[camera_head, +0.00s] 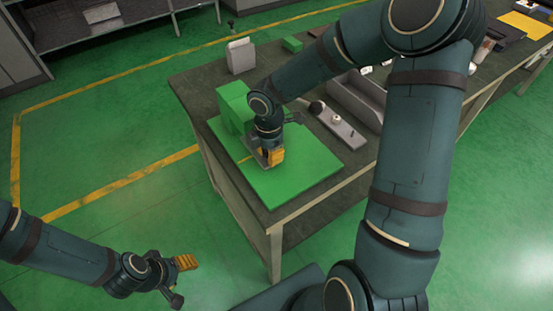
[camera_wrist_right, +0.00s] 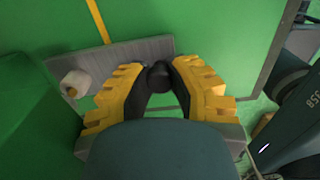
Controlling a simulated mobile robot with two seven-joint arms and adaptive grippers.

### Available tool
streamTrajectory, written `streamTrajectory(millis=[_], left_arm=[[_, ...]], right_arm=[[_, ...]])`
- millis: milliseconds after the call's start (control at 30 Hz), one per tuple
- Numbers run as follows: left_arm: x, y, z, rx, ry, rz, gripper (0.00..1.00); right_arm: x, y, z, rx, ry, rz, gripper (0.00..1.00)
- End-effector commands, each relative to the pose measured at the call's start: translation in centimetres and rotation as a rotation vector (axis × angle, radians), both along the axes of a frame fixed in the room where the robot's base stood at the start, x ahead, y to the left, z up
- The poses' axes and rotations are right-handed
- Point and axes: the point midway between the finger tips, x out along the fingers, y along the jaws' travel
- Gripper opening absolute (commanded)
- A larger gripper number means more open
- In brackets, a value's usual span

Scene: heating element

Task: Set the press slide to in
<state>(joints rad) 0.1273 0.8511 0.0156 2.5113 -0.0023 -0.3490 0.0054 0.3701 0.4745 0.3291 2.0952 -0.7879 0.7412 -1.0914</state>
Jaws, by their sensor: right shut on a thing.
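The press is a green base plate (camera_head: 310,168) with a green block (camera_head: 234,105) standing on it, on the near end of the workbench. In the right wrist view a grey bar, the press slide (camera_wrist_right: 118,56), lies across the green plate. A black knob (camera_wrist_right: 159,76) stands at the bar's right part. My right gripper (camera_head: 272,157) is over the plate beside the block, its yellow fingers (camera_wrist_right: 160,88) closed around the knob. The gripper hides most of the slide in the head view. My left gripper (camera_head: 187,263) hangs over the floor away from the bench; its finger gap is unclear.
A pale cylinder (camera_wrist_right: 76,83) shows left of the gripper in the wrist view. On the workbench (camera_head: 204,87) are a white box (camera_head: 240,56), a grey plate with knobs (camera_head: 340,124) and a grey tray (camera_head: 357,100). My right arm crosses above the bench.

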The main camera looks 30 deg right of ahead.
Motion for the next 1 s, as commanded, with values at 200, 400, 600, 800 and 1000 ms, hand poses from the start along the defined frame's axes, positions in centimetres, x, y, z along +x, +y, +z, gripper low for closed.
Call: streamTrajectory(millis=[200, 400, 600, 800, 1000], left_arm=[[0.0, 0.0, 0.0, 0.000, 0.001, 0.000, 0.56], [0.0, 0.0, 0.0, 0.000, 0.001, 0.000, 0.56], [0.0, 0.0, 0.0, 0.000, 0.001, 0.000, 0.56], [0.0, 0.0, -0.2, 0.000, 0.001, 0.000, 0.56], [0.0, 0.0, -0.9, 0.000, 0.001, 0.000, 0.56]], right_arm=[[0.5, 0.0, 0.2, 0.001, -0.015, 0.001, 0.00], [0.5, 0.0, 0.2, 0.001, -0.014, 0.000, 0.56], [0.4, 0.0, 0.1, 0.001, -0.011, 0.000, 0.56], [-0.2, -0.1, 0.1, 0.001, -0.009, 0.000, 0.56], [-2.8, -0.4, 0.0, 0.001, -0.009, -0.001, 0.56]])
